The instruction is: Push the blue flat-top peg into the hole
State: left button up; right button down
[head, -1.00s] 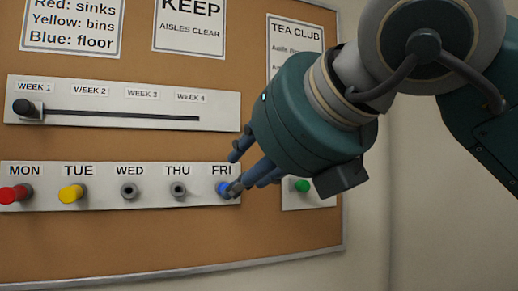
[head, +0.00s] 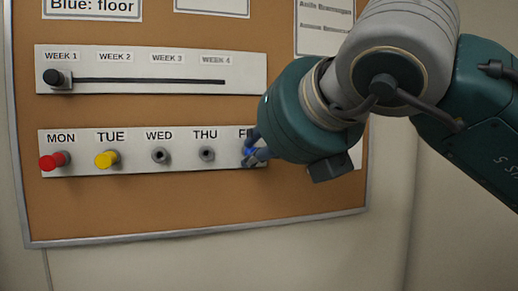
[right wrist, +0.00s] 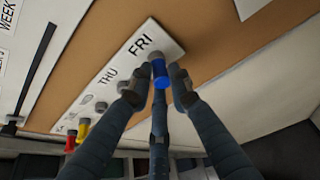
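The blue flat-top peg (head: 247,151) is at the FRI position, at the right end of the weekday strip (head: 85,170). In the right wrist view the blue peg (right wrist: 160,76) sticks out from a grey collar below the FRI label. My right gripper (head: 255,148) is at the peg, and its fingers partly hide the peg and label in the head view. In the right wrist view its fingers (right wrist: 158,88) surround the peg, tips close on both sides and one finger below. I cannot tell whether they touch it. My left gripper is not in view.
A red peg (head: 54,160) at MON and a yellow peg (head: 107,158) at TUE stick out. The WED (head: 160,156) and THU (head: 207,154) collars hold no peg. A slider with a black knob (head: 54,77) is above. The corkboard (head: 150,212) below is clear.

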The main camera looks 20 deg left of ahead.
jog(key=shift+d+r, duration=0.1)
jog(key=shift+r, duration=0.05)
jog(key=shift+s+d+b, duration=0.4)
jog(key=shift+s+b, duration=0.1)
jog(key=shift+b, duration=0.25)
jog(key=shift+d, duration=0.1)
jog(key=shift+s+d+b, duration=0.2)
jog(key=shift+s+b, duration=0.3)
jog(key=shift+b, duration=0.1)
